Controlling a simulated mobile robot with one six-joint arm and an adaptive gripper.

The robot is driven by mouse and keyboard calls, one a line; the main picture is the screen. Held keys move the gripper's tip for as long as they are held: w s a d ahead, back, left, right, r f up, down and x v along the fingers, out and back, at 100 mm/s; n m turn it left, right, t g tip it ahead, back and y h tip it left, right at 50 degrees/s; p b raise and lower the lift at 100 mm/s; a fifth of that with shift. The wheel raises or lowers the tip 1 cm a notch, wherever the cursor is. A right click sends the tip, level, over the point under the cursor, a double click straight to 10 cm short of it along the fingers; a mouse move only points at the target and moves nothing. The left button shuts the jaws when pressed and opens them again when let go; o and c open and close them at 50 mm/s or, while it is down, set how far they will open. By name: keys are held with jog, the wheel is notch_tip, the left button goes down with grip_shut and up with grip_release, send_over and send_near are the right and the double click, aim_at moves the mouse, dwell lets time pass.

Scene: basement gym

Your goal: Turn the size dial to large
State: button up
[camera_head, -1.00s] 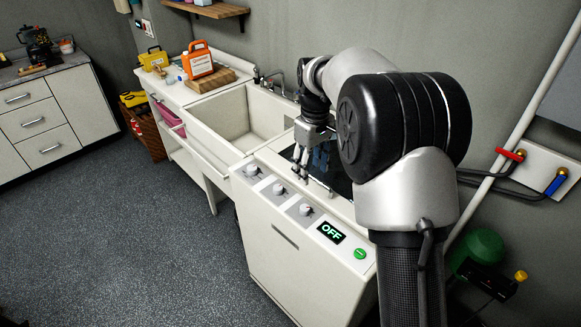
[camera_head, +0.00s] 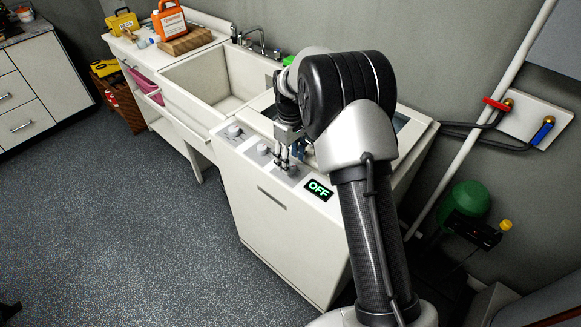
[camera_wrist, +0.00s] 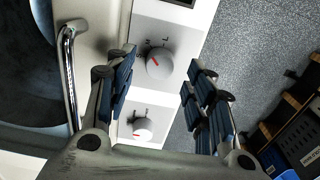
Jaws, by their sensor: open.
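The white washing machine (camera_head: 290,230) has a front control panel with a row of round dials and a lit OFF display (camera_head: 319,190). The left dial (camera_head: 233,130) and middle dial (camera_head: 262,149) show in the head view. My gripper (camera_head: 284,160) is open, pointing down over the dial nearest the display. Another dial (camera_wrist: 143,128) with a red mark shows below.
A white sink (camera_head: 215,80) adjoins the machine on the left, with a metal tap (camera_head: 250,38) behind. The floor in front is clear.

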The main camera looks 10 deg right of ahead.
jog(key=shift+f, duration=1.45)
jog(key=c, duration=1.1)
jog(key=shift+o, duration=0.2)
jog(key=shift+r+m, duration=0.1)
jog(key=shift+m, duration=0.2)
jog(key=m+p, duration=0.1)
jog(key=m, duration=0.2)
jog(key=shift+m+p, duration=0.3)
jog(key=shift+m, duration=0.1)
jog(key=shift+m+p, duration=0.6)
jog(key=shift+m, duration=1.6)
